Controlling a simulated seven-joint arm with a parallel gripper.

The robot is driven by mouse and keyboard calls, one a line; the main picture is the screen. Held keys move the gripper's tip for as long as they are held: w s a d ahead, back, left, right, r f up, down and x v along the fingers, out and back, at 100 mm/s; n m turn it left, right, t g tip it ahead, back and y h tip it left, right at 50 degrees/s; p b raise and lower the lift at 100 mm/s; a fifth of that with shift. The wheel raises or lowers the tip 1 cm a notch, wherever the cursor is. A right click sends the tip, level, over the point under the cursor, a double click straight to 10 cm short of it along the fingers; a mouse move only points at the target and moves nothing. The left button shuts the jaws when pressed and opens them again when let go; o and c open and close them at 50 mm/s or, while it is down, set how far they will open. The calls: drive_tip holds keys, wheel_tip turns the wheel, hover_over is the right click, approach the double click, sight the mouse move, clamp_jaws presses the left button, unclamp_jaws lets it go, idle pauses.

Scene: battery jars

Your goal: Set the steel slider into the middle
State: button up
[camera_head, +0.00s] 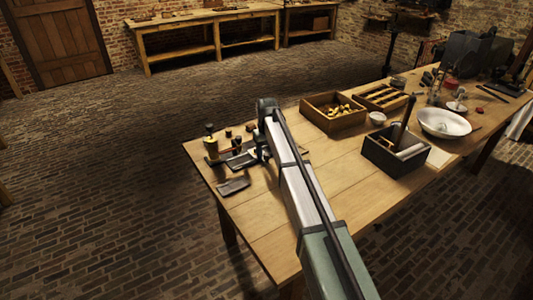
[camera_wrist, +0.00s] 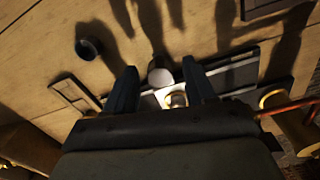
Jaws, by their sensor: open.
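In the wrist view, my gripper (camera_wrist: 160,78) points down with its two dark fingers apart. A bright pale metal piece, which looks like the steel slider (camera_wrist: 149,102), lies between and just below the fingers, partly hidden by my gripper body. A round grey-white knob (camera_wrist: 160,71) stands at the fingertips; I cannot tell whether it belongs to the slider. A dark track (camera_wrist: 232,74) runs right from there. In the head view, my gripper is largely hidden behind my arm, beside the small dark and brass apparatus (camera_head: 211,149) at the table's left end.
A dark flat slab (camera_head: 233,187) lies near the table's left edge. A small dark cup (camera_wrist: 89,47) stands left of the fingers. Farther right are a wooden box with brass parts (camera_head: 324,121), a dark tool box (camera_head: 384,158) and a white basin (camera_head: 443,132). The table's near part is bare.

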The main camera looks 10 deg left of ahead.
wheel_tip(320, 180, up, 14)
idle(0.7)
